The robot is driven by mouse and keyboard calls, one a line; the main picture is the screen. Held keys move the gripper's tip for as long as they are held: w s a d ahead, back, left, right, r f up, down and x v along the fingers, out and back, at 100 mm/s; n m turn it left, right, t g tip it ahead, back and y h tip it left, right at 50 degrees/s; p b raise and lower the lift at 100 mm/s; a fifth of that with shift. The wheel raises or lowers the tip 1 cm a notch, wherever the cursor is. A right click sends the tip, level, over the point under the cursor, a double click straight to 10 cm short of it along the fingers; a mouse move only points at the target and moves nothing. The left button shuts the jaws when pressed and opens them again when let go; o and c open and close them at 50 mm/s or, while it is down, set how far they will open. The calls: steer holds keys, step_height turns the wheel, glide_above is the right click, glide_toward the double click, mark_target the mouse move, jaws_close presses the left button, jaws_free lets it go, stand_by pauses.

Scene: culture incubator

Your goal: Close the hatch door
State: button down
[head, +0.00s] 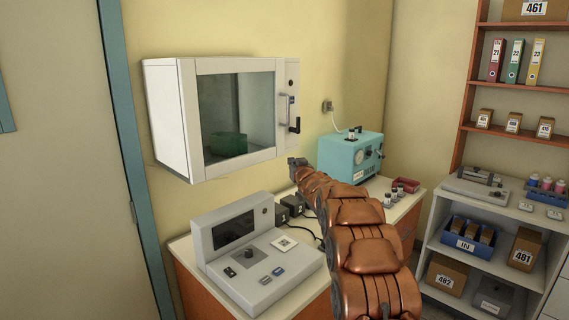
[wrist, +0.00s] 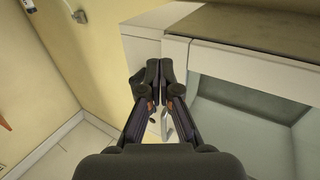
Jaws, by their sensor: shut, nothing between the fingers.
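The hatch door (head: 237,168) is the glazed white front of a wall-mounted cabinet (head: 170,115). It looks flush or nearly flush with the front; I cannot tell whether it is fully shut. A bar handle (head: 282,110) is on its right side, and a black lever (head: 295,126) sits on the panel beside it. A green container shows behind the glass. My gripper (head: 295,161) is just below the cabinet's lower right corner. In the wrist view my gripper (wrist: 163,68) is shut and empty, its fingertips close to the white frame; contact is unclear.
A grey control device (head: 255,255) stands on the counter below the cabinet. A teal machine (head: 350,155) is right of my gripper, with small jars (head: 388,199) and a red tray (head: 406,185) nearby. Shelves stand at the far right.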

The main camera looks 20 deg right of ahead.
steer(key=s+d+b, duration=0.2)
steer(key=s, duration=0.5)
steer(key=shift+s+d, duration=0.25)
steer(key=shift+a, duration=0.1)
steer(key=s+a+f+g, duration=0.5)
steer(key=s+a, duration=0.4)
steer(key=s, duration=1.2)
steer(key=s+a+f+n+g+y, duration=0.1)
steer(key=s+a+f+g, duration=0.5)
steer(key=s, duration=1.5)
steer(key=s+a+f+g+y, duration=0.1)
steer(key=s+a+f+g, duration=0.5)
steer(key=s, duration=1.5)
steer(key=a+g, duration=0.2)
steer(key=a, duration=0.3)
steer(key=shift+a+g, duration=0.3)
steer(key=shift+f, duration=0.1)
